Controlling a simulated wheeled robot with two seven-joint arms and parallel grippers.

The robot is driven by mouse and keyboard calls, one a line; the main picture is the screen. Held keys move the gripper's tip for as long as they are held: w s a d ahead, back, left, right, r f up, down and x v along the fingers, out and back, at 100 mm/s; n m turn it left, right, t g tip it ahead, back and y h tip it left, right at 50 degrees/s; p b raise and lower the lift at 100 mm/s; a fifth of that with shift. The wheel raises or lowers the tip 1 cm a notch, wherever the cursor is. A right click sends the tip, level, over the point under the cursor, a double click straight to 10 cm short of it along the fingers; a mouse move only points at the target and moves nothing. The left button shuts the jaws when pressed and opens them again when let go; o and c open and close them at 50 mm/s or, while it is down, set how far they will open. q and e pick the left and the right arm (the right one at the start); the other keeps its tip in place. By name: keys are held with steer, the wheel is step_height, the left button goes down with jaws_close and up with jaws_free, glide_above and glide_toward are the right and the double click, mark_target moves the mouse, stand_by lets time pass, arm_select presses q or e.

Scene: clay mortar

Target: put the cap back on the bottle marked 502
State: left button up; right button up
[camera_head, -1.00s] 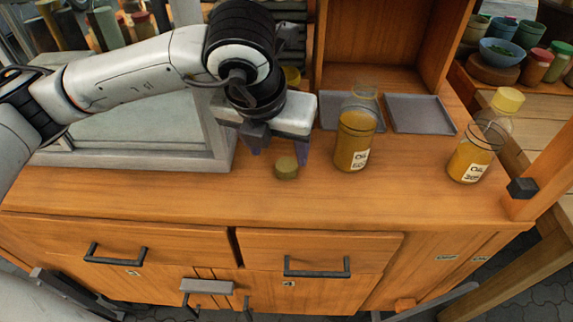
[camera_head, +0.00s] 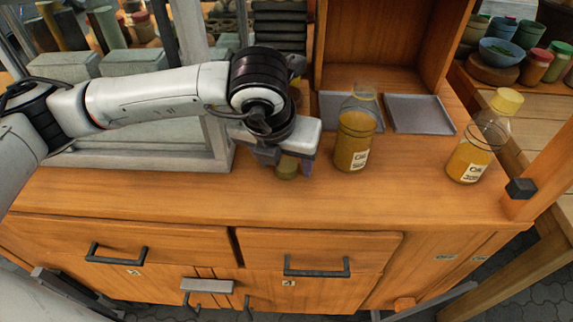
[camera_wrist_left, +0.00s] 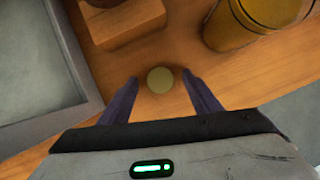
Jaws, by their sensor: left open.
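The cap (camera_head: 287,168), a small olive-yellow disc, lies on the wooden counter left of an uncapped bottle (camera_head: 352,141). This bottle holds amber liquid and stands upright; its label is too small to read surely. My left gripper (camera_head: 284,164) is open around the cap, one finger on each side, partly hiding it. In the left wrist view the cap (camera_wrist_left: 160,80) sits between the two fingertips, with a gap to each. The uncapped bottle (camera_wrist_left: 250,22) shows there at the upper right. My right gripper is not in view.
A second bottle (camera_head: 472,160) with a yellow cap stands at the right. Two grey trays (camera_head: 420,114) lie behind the bottles. A grey frame (camera_head: 222,150) stands left of my gripper. The counter's front strip is clear.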

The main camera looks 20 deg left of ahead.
mark_target(285, 168)
arm_select(q)
steer(key=c, duration=1.1)
steer(key=shift+r, duration=0.1)
step_height(285, 168, up, 10)
